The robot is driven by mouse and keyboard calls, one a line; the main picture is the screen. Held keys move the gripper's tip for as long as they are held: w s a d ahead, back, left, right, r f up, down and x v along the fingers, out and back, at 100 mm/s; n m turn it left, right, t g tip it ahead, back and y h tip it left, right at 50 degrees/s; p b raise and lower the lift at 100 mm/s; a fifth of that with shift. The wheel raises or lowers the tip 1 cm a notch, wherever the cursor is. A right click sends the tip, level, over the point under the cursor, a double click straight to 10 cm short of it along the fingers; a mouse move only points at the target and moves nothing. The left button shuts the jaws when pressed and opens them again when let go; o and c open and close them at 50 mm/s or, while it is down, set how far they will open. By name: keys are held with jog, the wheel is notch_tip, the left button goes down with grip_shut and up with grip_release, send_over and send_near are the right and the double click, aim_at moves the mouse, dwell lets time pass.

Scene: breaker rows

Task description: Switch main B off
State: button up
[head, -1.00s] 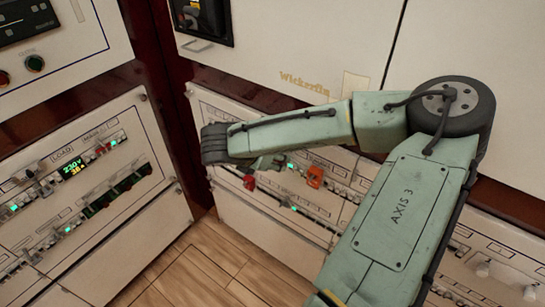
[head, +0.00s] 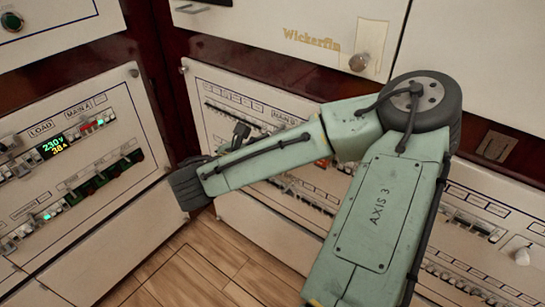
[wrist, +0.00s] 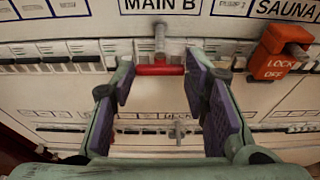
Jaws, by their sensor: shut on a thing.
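In the wrist view, the main B switch has a red crossbar handle (wrist: 160,70) on a grey metal stem, right below the label MAIN B (wrist: 160,5). My gripper (wrist: 160,63) has its purple-padded fingers at the two ends of this red bar and is shut on it. The bar lies level in the picture. In the head view, the MAIN B label (head: 283,118) shows on the right panel, but my arm hides the handle and most of the gripper.
Right of main B, an orange LOCK OFF tag (wrist: 275,58) sits on the breaker under SAUNA. A row of dark breakers (wrist: 50,64) runs left of the handle. Wooden floor (head: 190,265) lies clear below.

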jog(key=shift+a+f+t+h, duration=0.1)
jog(key=shift+f+t+h, duration=0.3)
jog(key=shift+t+h, duration=0.3)
jog(key=shift+f+t, duration=0.25)
jog(key=shift+t, duration=0.05)
jog(key=o, duration=1.1)
jog(key=shift+o, duration=0.2)
